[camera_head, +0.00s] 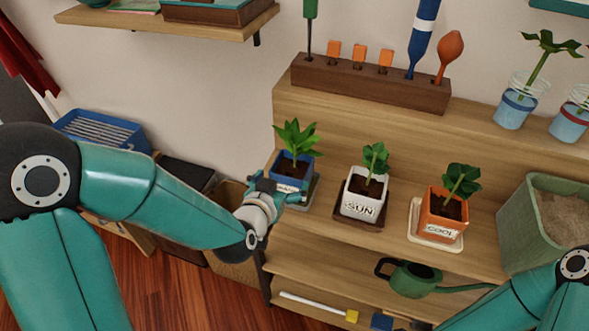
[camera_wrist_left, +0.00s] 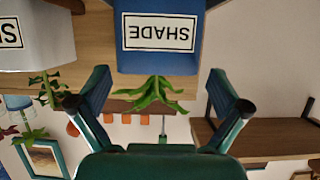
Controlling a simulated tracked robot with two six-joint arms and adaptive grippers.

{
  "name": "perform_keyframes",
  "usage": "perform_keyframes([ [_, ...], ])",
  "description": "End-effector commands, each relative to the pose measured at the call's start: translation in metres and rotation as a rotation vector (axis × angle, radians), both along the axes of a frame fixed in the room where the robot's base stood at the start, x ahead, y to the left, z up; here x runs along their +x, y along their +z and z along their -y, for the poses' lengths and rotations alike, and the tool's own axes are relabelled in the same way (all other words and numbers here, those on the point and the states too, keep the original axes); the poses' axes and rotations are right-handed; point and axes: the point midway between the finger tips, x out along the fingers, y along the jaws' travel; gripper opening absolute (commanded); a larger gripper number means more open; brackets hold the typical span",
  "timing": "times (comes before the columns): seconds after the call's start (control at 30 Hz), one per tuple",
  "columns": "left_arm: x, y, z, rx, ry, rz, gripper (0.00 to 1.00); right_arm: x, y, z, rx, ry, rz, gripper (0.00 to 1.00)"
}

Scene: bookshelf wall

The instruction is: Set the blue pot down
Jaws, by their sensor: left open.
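The blue pot (camera_head: 289,174) with a leafy green plant stands upright at the left end of the wooden shelf top. A grey saucer (camera_head: 312,189) shows at its right and seems to be under it. My left gripper (camera_head: 279,189) is at the pot's front, open. In the left wrist view, which looks upside down, the blue pot (camera_wrist_left: 160,62) has a SHADE label and lies ahead of the open left gripper (camera_wrist_left: 158,82), in line with the gap between its fingers. Contact cannot be told. My right gripper is out of view; only part of that arm shows.
A white SUN pot (camera_head: 361,205) on a brown saucer and an orange pot (camera_head: 440,228) on a cream saucer stand to the right. A tool rack (camera_head: 365,85) stands behind. A green watering can (camera_head: 415,280) is on the lower shelf. A green planter (camera_head: 535,225) is far right.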

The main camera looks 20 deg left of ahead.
Motion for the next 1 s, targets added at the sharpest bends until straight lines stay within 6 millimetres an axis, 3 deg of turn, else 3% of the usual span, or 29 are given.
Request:
perform_keyframes([
  [0.27,0.01,-0.004,0.001,-0.002,-0.001,0.0,1.0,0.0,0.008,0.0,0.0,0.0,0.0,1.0],
  [0.6,0.049,-0.02,0.005,-0.002,-0.002,0.0,1.0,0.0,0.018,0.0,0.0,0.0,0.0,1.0],
  [0.87,0.052,-0.021,0.005,-0.002,-0.003,0.001,1.0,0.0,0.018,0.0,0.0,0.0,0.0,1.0],
  [1.0,0.052,-0.021,0.005,-0.002,-0.004,0.001,0.78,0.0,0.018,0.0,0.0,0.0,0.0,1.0],
])
